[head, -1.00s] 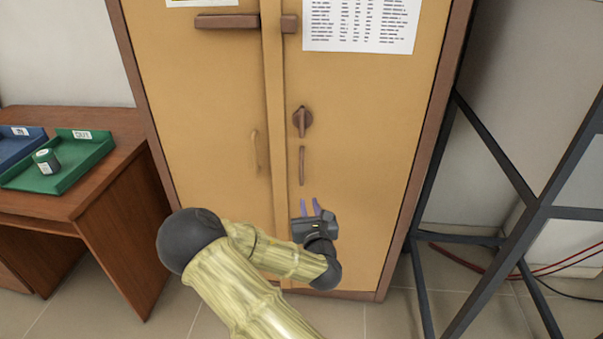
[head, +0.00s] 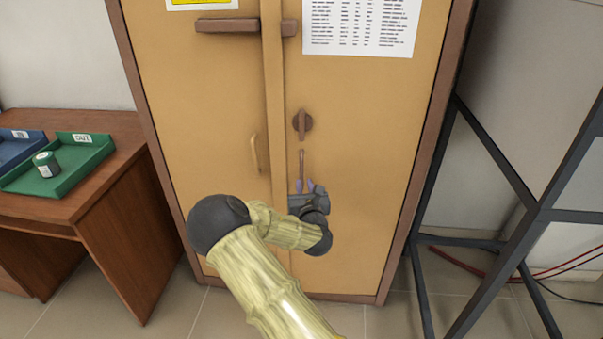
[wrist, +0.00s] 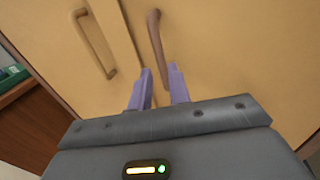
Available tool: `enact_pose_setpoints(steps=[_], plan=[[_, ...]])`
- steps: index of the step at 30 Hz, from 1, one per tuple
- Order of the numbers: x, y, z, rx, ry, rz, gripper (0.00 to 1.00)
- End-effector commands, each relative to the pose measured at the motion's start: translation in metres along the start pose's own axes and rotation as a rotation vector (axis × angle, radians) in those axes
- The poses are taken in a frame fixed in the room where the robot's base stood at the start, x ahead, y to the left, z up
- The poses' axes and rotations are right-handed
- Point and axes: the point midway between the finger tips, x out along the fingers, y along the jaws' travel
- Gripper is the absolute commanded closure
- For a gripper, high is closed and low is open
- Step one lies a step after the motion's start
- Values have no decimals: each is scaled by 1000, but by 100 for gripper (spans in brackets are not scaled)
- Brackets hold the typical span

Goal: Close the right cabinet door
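The right cabinet door (head: 370,150) is a yellow-tan panel, standing flush or nearly flush with the left door (head: 200,110); I cannot tell whether a small gap remains. Its brown vertical handle (head: 301,163) sits below a dark knob (head: 302,124), and the handle also shows in the wrist view (wrist: 157,38). My gripper (head: 304,185) is at the lower end of this handle. Its two purple fingers (wrist: 160,72) are apart, with the handle's lower end in line with the gap between them. I cannot tell whether they touch it.
The left door's handle (head: 254,154) is close by on the left. A wooden desk (head: 110,185) with a green tray (head: 85,165) and a small jar (head: 46,164) stands at left. A dark metal frame (head: 480,145) stands right of the cabinet.

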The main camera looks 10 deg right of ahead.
Motion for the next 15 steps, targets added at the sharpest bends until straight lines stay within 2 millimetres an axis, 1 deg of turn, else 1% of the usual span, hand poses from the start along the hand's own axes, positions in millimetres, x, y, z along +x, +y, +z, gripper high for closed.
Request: enact_pose_setpoints(steps=[3, 9, 12, 15], plan=[[19, 0, 1, 1, -4, 0, 81], [49, 0, 0, 0, -2, 1, 81], [61, -1, 0, 0, -2, 0, 81], [69, 0, 0, 0, -1, 1, 81]])
